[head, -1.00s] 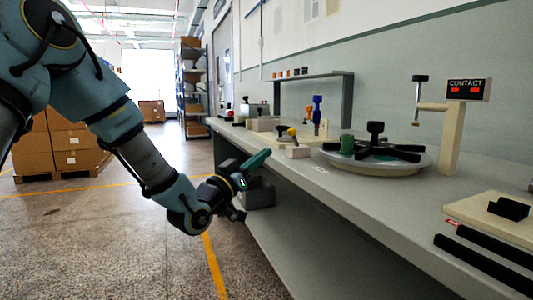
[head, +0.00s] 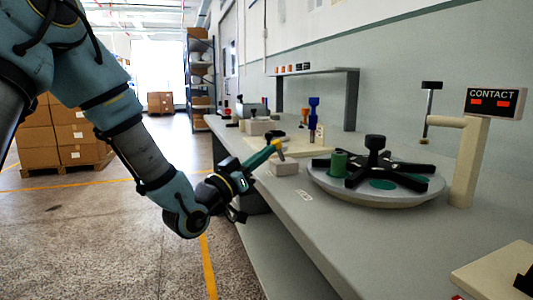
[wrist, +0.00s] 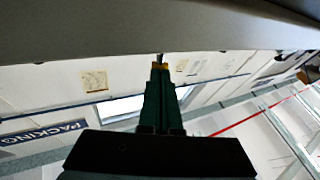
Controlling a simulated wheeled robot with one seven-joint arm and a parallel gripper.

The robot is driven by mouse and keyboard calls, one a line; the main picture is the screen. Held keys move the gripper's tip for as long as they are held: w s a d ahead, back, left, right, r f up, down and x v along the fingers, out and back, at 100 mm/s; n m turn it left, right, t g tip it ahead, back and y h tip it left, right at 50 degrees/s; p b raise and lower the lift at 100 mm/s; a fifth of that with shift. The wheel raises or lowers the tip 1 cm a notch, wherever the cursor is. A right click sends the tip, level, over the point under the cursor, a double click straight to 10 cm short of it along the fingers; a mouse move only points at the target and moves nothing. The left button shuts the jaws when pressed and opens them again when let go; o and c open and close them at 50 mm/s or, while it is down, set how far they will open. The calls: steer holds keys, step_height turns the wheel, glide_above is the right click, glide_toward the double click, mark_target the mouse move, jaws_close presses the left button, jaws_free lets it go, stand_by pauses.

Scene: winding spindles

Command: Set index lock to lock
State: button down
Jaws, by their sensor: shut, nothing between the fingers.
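A small lever with a yellow part (head: 277,144) and a dark stem stands on a pale block (head: 284,169) on the bench, left of the turntable. I see no readable label naming it the index lock. My gripper (head: 268,151) has its teal fingers shut, with their tips at the yellow part in the head view. In the wrist view the shut fingers (wrist: 160,95) point up at a yellow piece (wrist: 160,66) with a thin grey stem beyond it. I cannot tell whether they touch. The fingers partly hide the lever.
A blue upright tool (head: 313,115) stands behind. Open floor lies left of the bench (head: 330,225).

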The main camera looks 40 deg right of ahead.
mark_target(279, 143)
steer(key=shift+r, duration=0.1)
steer(key=shift+r+y+p, duration=0.15)
steer(key=shift+y+p, duration=0.15)
steer(key=shift+p, duration=0.2)
steer(key=shift+d, duration=0.1)
steer(key=p, duration=0.1)
steer(key=r+m+y+p, duration=0.1)
steer(key=y+p, duration=0.1)
steer(key=p, duration=0.1)
steer(key=shift+s+d+r+m+g, duration=0.25)
steer(key=shift+d+r+m+g, duration=0.15)
steer(key=y+p, duration=0.1)
steer(key=d+m+y+p, duration=0.1)
steer(key=p, duration=0.1)
steer(key=shift+s+r, duration=0.2)
steer(key=shift+r, duration=0.2)
steer(key=shift+d+f+y, duration=0.1)
steer(key=shift+f+y, duration=0.2)
steer(key=shift+f, duration=0.1)
